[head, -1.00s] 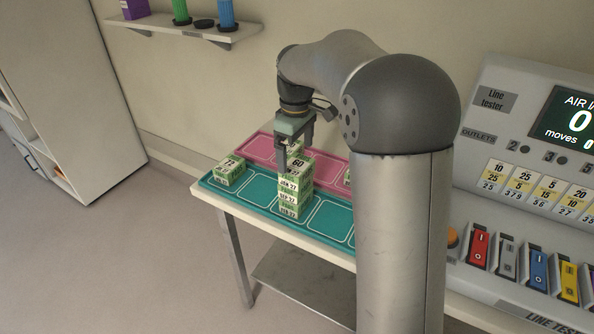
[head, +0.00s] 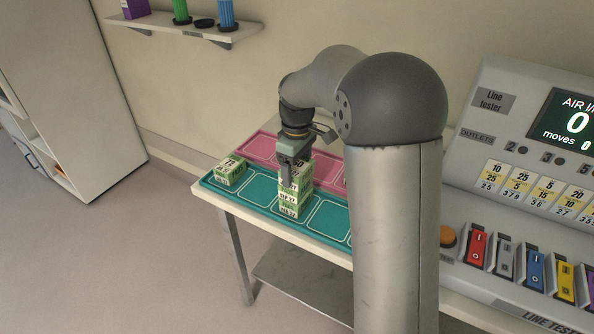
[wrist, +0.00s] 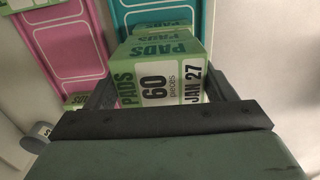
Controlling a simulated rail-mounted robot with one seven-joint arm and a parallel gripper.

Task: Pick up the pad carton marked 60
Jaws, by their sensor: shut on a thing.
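The pad carton marked 60 (wrist: 153,88) is green and white and shows "60 pieces" and "JAN 27" in the wrist view. It is the top of a stack of cartons (head: 288,211) on the teal tray (head: 259,188) in the head view. My gripper (wrist: 157,95) is shut on this carton, with one dark finger on each side of it. In the head view my gripper (head: 290,175) points down over the stack and hides part of the top carton. I cannot tell whether the carton is clear of the one below.
A carton marked 12 (head: 230,171) stands at the left end of the teal tray. The pink tray (head: 262,147) lies behind it. The line tester (head: 494,140) with coloured switches stands at the right. Empty outlined slots are on the teal tray.

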